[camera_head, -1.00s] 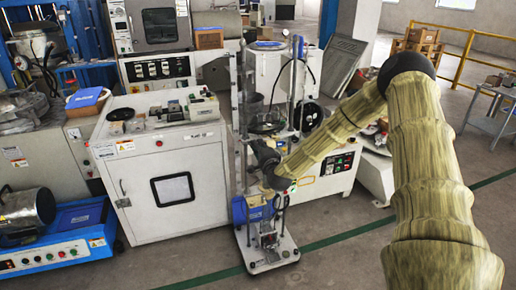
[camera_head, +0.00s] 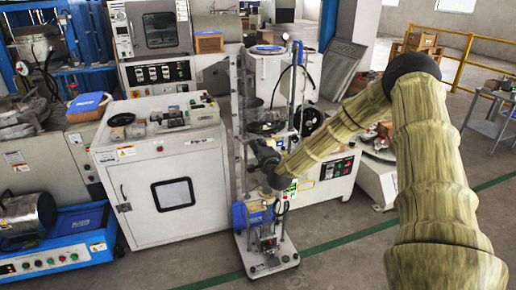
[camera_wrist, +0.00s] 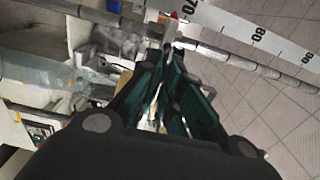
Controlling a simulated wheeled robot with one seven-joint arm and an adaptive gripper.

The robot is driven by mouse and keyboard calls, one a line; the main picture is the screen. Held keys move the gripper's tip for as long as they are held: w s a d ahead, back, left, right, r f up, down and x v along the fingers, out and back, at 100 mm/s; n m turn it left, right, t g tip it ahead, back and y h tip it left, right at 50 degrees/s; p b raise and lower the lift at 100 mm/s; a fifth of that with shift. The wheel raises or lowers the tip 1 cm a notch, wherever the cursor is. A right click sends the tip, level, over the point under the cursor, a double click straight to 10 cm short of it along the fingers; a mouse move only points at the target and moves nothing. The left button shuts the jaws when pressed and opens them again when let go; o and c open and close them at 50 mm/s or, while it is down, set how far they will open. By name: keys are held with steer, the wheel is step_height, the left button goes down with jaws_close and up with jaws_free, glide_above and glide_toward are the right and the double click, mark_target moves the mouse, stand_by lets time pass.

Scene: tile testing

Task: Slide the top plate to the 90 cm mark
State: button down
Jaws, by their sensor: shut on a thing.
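The tall test stand (camera_head: 239,110) with upright rods stands on a small wheeled base in the head view. My gripper (camera_head: 275,186) is low on it, above the blue part (camera_head: 240,214). In the wrist view my gripper (camera_wrist: 166,92) has its dark teal fingers closed together on a part among the rods, which looks like the top plate. The fingers and glare hide most of it. The white scale (camera_wrist: 248,32) crosses the upper right, with marks 70, 80 and 90 showing. A small red tip (camera_wrist: 173,15) sits near the 70.
A white cabinet (camera_head: 150,235) stands close on the left of the stand, and a white machine (camera_head: 325,178) is behind it. A metal rod (camera_wrist: 235,60) runs beside the scale. The tiled floor (camera_wrist: 280,120) beyond is clear.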

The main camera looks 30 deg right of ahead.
steer(key=shift+r+p, duration=0.75)
steer(key=shift+r, duration=1.1)
steer(key=shift+r+p, duration=1.6)
steer(key=shift+r, duration=1.35)
steer(key=shift+r+p, duration=1.7)
steer(key=shift+r, duration=1.3)
steer(key=shift+r+p, duration=1.6)
steer(key=shift+r, duration=1.25)
steer(key=c, duration=1.6)
jaws_free()
